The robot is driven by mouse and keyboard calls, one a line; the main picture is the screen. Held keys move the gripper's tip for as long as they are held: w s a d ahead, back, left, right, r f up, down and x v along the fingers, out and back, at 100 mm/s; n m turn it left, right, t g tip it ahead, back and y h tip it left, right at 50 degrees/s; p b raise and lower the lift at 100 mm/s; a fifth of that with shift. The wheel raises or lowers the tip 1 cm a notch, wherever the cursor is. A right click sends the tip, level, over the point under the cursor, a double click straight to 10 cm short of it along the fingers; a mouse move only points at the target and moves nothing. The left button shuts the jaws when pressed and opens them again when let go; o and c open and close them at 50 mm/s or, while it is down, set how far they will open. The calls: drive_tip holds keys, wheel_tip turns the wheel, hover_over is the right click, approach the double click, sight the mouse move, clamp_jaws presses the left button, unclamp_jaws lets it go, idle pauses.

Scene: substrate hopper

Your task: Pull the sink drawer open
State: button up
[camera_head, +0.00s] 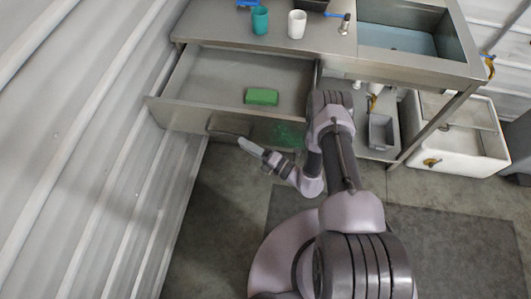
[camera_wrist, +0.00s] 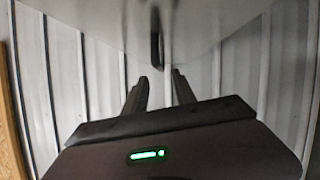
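The sink drawer (camera_head: 157,112) is pulled out from under the steel counter, and its inside shows. A green sponge-like block (camera_head: 261,96) lies in it. The drawer handle (camera_head: 229,126) is on the front panel, left of its middle; a dark handle edge (camera_wrist: 156,36) also shows in the wrist view. My gripper (camera_head: 246,144) is just in front of and below the handle. In the wrist view its two fingers (camera_wrist: 160,82) stand apart with nothing between them. The handle appears beyond the fingertips, not gripped.
The sink (camera_head: 402,40) is right of the drawer. A teal cup (camera_head: 260,20) and a white cup (camera_head: 297,24) stand on the counter (camera_head: 335,62). A corrugated wall (camera_head: 75,130) is close on the left. A white bin (camera_head: 465,150) stands at right.

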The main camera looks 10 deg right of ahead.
drive_tip(key=p+v, duration=0.1)
drive_tip(key=v, duration=0.8)
drive_tip(key=shift+s+d, duration=0.15)
drive_tip(key=shift+s, duration=0.05)
drive_tip(key=s+a+r+n+g+b, duration=0.1)
drive_tip(key=a+r+n+g, duration=0.2)
drive_tip(key=r+n+g, duration=0.65)
drive_tip(key=s+a+r+n+g, duration=0.15)
drive_tip(key=r+n+g, duration=0.35)
drive_tip(key=r+n, duration=0.9)
drive_tip(key=s+d+r+n+t+h, duration=0.3)
drive_tip(key=s+r+n+t+h, duration=0.1)
drive_tip(key=s+r+n+h, duration=0.2)
drive_tip(key=s+d+r+n+t+h+b, duration=0.1)
drive_tip(key=s+d+r+n+t+h, duration=0.1)
drive_tip(key=s+r+n+h, duration=0.4)
wheel_tip(320, 180, up, 5)
drive_tip(key=n+t, duration=0.1)
drive_tip(key=n, duration=0.1)
drive_tip(key=shift+d+n+t, duration=0.35)
